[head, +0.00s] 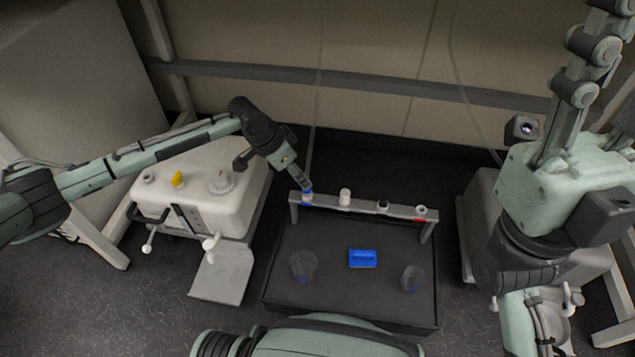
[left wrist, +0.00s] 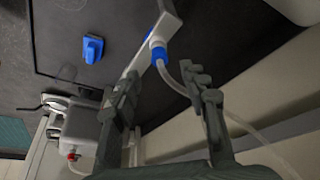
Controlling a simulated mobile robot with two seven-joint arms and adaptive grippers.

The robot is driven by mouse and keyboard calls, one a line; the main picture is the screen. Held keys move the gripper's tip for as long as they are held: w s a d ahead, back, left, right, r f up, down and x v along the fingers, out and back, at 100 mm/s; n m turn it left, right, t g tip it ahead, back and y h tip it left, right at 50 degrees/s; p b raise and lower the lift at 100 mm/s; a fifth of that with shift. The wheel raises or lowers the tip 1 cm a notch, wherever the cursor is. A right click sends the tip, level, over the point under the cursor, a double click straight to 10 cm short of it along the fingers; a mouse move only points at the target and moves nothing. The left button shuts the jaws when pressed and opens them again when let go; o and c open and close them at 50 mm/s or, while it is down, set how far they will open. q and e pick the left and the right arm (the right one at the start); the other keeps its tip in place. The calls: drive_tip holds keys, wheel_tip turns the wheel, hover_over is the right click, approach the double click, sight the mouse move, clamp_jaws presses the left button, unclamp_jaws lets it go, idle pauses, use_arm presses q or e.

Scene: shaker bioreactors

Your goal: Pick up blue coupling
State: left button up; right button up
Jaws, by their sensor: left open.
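The blue coupling (head: 307,196) sits at the left end of a grey rack (head: 364,206), with a clear tube rising from it. In the left wrist view the blue coupling (left wrist: 158,54) is at the rack's end, just beyond the fingertips. My left gripper (head: 301,185) is right above and beside the coupling; in the left wrist view its fingers (left wrist: 166,85) are spread and empty, with the tube passing between them. My right gripper (head: 607,85) is raised at the upper right; its fingertips are partly cut off, so its opening is unclear.
The rack also carries a white fitting (head: 345,197), a black one (head: 383,206) and a red-marked one (head: 421,212). A blue block (head: 362,258) and two clear cups (head: 303,266) (head: 411,278) are on the dark platform (head: 330,308). A white device (head: 205,185) stands left.

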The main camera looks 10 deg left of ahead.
use_arm(q)
drive_tip(key=b+x, duration=0.3)
drive_tip(key=x, duration=0.4)
drive_tip(key=shift+c, duration=0.3)
clamp_jaws()
